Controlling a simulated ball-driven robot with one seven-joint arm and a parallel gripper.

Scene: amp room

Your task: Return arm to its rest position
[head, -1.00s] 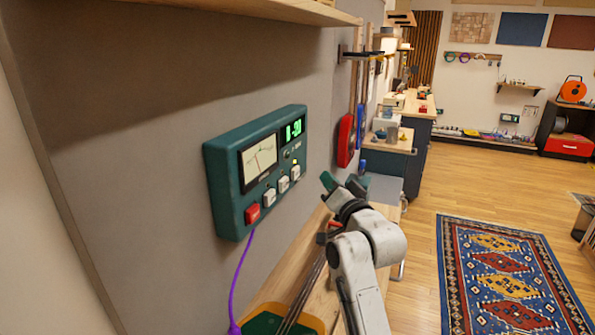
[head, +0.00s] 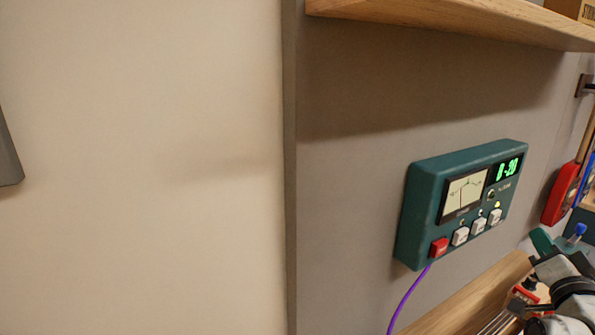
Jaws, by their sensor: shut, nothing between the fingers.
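My gripper (head: 545,242) is at the lower right edge of the head view, with green fingertips. It is shut and empty. My arm is mostly cut off by the frame's corner. The gripper is to the right of a teal wall-mounted meter box (head: 428,212) and apart from it in the picture. The box has a needle dial, a green lit display, one red button and several white buttons. A purple cable (head: 408,297) hangs from its lower edge.
A wooden shelf (head: 450,22) juts from the wall above the meter box. A wooden bench top (head: 465,297) runs below it. A red object (head: 558,196) hangs on the wall at right. A bare pale wall (head: 140,200) fills the left half.

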